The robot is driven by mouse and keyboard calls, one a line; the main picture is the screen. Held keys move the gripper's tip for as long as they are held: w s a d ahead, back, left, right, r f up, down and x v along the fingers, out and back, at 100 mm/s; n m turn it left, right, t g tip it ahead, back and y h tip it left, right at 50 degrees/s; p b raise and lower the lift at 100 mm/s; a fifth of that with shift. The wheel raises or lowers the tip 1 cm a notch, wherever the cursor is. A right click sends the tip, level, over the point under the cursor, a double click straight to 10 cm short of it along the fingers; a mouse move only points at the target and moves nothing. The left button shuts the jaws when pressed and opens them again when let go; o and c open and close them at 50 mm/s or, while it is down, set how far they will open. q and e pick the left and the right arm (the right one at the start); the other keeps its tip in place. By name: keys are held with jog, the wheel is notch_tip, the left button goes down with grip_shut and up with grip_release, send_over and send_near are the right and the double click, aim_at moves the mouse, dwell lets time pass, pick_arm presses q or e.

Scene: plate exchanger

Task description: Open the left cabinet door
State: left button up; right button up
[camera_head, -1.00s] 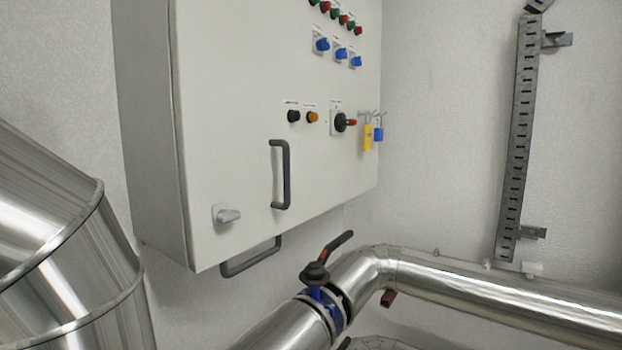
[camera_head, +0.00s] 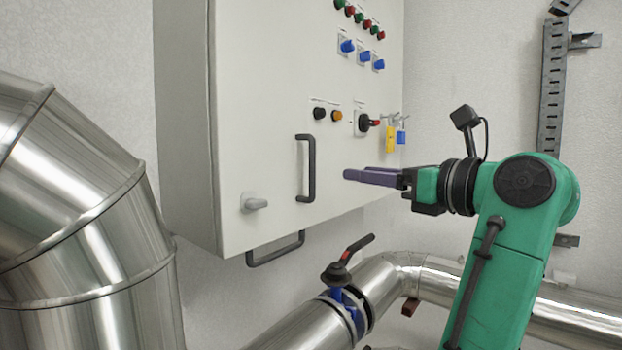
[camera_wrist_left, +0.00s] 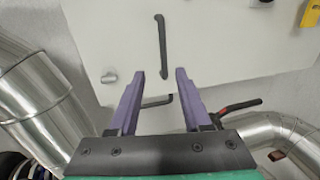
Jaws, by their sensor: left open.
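The pale grey cabinet door (camera_head: 270,110) fills the middle of the head view and looks shut. A dark vertical bar handle (camera_head: 312,170) is on its lower part, with a small grey latch knob (camera_head: 256,203) to its lower left. My left gripper (camera_head: 357,173) has purple fingers, is open and empty, and points at the door from the right of the handle. In the left wrist view the handle (camera_wrist_left: 161,45) stands ahead of the two spread fingertips (camera_wrist_left: 160,73), roughly in line with the gap and not between them. My right gripper is not in view.
A blue valve with a red-and-black lever (camera_head: 345,270) and a shiny pipe (camera_head: 450,282) lie below the cabinet. A large metal duct (camera_head: 75,200) stands at left. A second dark handle (camera_head: 275,250) shows under the cabinet. Padlocks (camera_head: 391,138) hang at its right edge.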

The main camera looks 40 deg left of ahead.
aim_at(314, 168)
pick_arm(q)
jog(key=w+a+p, duration=0.1)
jog(key=a, duration=0.3)
jog(key=w+a+p, duration=0.1)
jog(key=a+p, duration=0.1)
jog(key=a, duration=0.3)
jog(key=w+a+p, duration=0.1)
jog(key=a, duration=0.4)
jog(key=shift+p, duration=0.35)
jog(key=shift+w+a+f, duration=0.2)
jog(key=shift+a, duration=0.15)
jog(key=shift+s+d, duration=0.1)
grip_shut()
jog(key=shift+r, duration=0.1)
